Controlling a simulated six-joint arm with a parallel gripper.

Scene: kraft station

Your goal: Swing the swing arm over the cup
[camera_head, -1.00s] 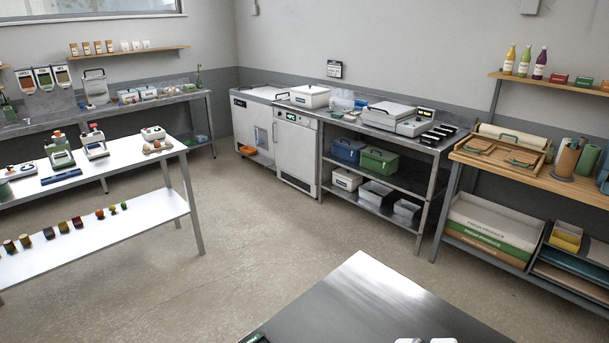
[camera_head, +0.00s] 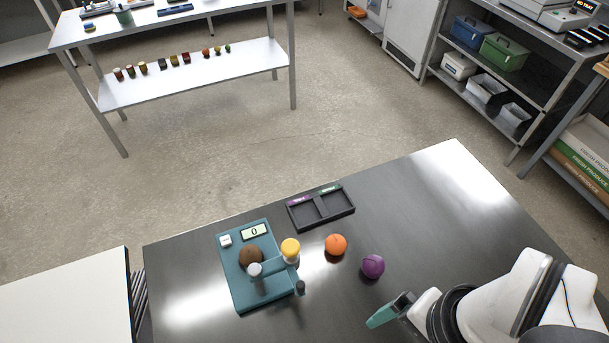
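A teal device (camera_head: 238,290) lies on the dark metal table, with a display reading 0 and a pale button. A brown round part (camera_head: 250,256), which looks like the cup, sits on its plate.
The table's right back area is clear. A white surface (camera_head: 70,305) adjoins at left.

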